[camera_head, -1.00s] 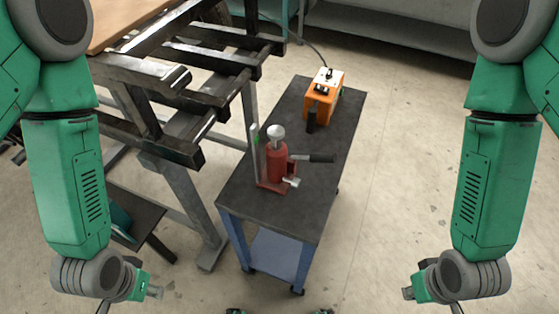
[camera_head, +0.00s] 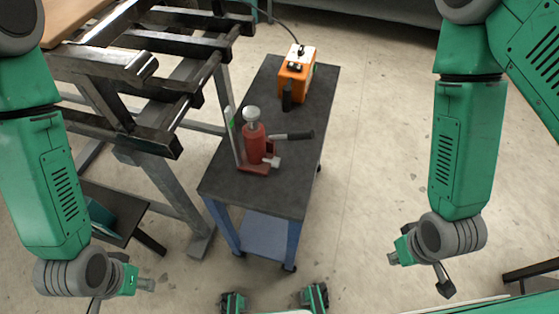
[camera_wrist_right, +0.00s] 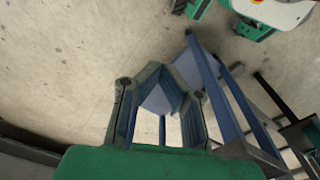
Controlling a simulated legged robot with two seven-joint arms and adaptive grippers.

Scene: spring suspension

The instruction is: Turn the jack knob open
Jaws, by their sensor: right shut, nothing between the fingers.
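The red bottle jack (camera_head: 255,147) stands upright on the dark top of a blue-legged trolley, with a silver cap and a dark handle (camera_head: 292,135) pointing right. A small silver knob (camera_head: 272,161) sits low on its right side. My right gripper (camera_head: 395,256) is well to the right of the trolley and nearer to me, apart from the jack. In the right wrist view its grey fingers (camera_wrist_right: 158,72) are shut and empty, and the jack does not show. My left gripper (camera_head: 147,285) is at lower left, far from the jack; its fingers are too small to read.
An orange box (camera_head: 297,74) with a cable stands at the trolley's far end. A dark metal frame (camera_head: 165,100) stands close on the trolley's left. The trolley top (camera_head: 265,195) is bare in front of the jack. The floor (camera_head: 375,130) right of the trolley is clear.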

